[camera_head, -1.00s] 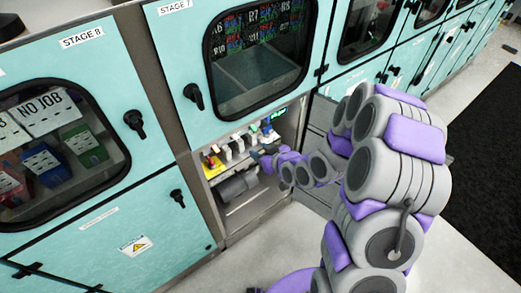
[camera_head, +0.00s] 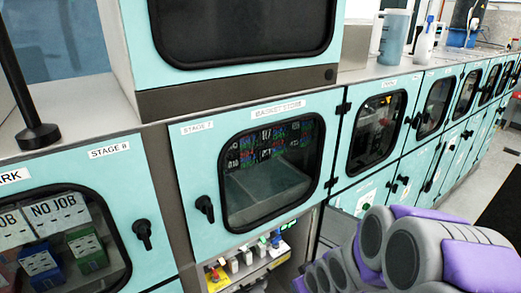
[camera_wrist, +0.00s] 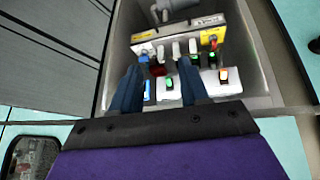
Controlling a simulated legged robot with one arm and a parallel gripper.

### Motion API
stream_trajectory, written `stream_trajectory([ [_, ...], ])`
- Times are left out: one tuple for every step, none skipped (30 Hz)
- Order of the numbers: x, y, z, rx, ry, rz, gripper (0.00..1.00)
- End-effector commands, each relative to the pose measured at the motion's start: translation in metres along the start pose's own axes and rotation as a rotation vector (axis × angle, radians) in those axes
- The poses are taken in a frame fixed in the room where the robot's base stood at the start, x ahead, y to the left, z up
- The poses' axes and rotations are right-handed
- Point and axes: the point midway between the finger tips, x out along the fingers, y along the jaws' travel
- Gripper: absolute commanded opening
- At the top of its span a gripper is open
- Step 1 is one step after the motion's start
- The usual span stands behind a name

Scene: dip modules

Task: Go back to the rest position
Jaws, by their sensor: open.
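My gripper (camera_wrist: 158,88) shows in the wrist view with its two dark blue fingers apart and nothing between them. It points at a control panel (camera_wrist: 200,90) with several coloured buttons and grey switches, set in a recess. I cannot tell how far the fingertips are from the panel. In the head view my purple and grey arm (camera_head: 400,250) is at the lower right and the gripper is out of sight. The panel also shows there, below the Stage 7 door (camera_head: 190,160), with a yellow plate (camera_head: 216,279) and red button at its left.
The Stage 8 door (camera_head: 115,180) with a window is at the left. More turquoise cabinets (camera_head: 400,150) run to the upper right. A jug (camera_head: 394,38) and a bottle (camera_head: 424,42) stand on top. Floor (camera_head: 480,185) shows at the right.

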Motion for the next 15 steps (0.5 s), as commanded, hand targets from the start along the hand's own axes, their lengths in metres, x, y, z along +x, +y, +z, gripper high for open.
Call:
stream_trajectory([
  [-0.015,0.003,0.008,0.018,-0.041,0.020,0.45],
  [-0.024,0.003,0.015,0.033,-0.073,0.029,0.45],
  [-0.036,0.004,0.024,0.053,-0.113,0.038,0.45],
  [-0.045,0.004,0.030,0.071,-0.142,0.045,0.45],
  [-0.055,0.003,0.037,0.089,-0.172,0.051,0.45],
  [-0.067,0.001,0.046,0.112,-0.209,0.057,0.45],
  [-0.076,-0.001,0.053,0.131,-0.238,0.061,0.45],
  [-0.086,-0.003,0.060,0.149,-0.265,0.065,0.45],
  [-0.099,-0.006,0.070,0.175,-0.302,0.068,0.45],
  [-0.109,-0.010,0.078,0.196,-0.330,0.070,0.45],
  [-0.119,-0.013,0.085,0.214,-0.355,0.071,0.45],
  [-0.132,-0.019,0.094,0.242,-0.390,0.069,0.45],
  [-0.142,-0.024,0.102,0.262,-0.418,0.067,0.45],
  [-0.152,-0.029,0.109,0.283,-0.440,0.064,0.45],
  [-0.165,-0.037,0.119,0.309,-0.473,0.058,0.45],
])
